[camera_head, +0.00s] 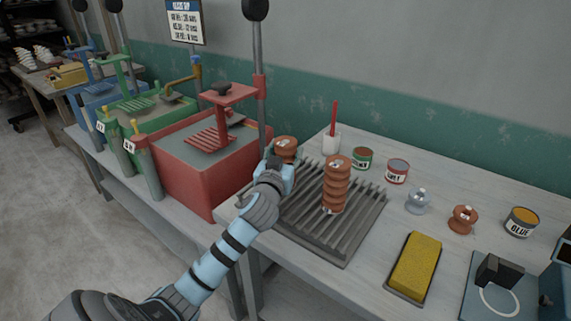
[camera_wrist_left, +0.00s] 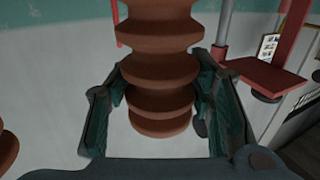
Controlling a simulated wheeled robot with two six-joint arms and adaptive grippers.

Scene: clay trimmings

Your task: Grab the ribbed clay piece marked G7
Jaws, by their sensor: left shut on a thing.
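A ribbed reddish-brown clay piece (camera_head: 286,145) stands at the rack's back left corner, with a small pale mark on top that I cannot read. My left gripper (camera_head: 279,168) is shut on this piece and hides its lower part in the head view. In the left wrist view the piece (camera_wrist_left: 160,68) sits between the two fingers (camera_wrist_left: 162,108). A second ribbed clay piece (camera_head: 336,185) stands upright on the rack to the right, apart from the gripper; its mark is also too small to read. My right gripper is not in view.
The grey slatted rack (camera_head: 345,240) lies on the table. Close left is a red press (camera_head: 185,170).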

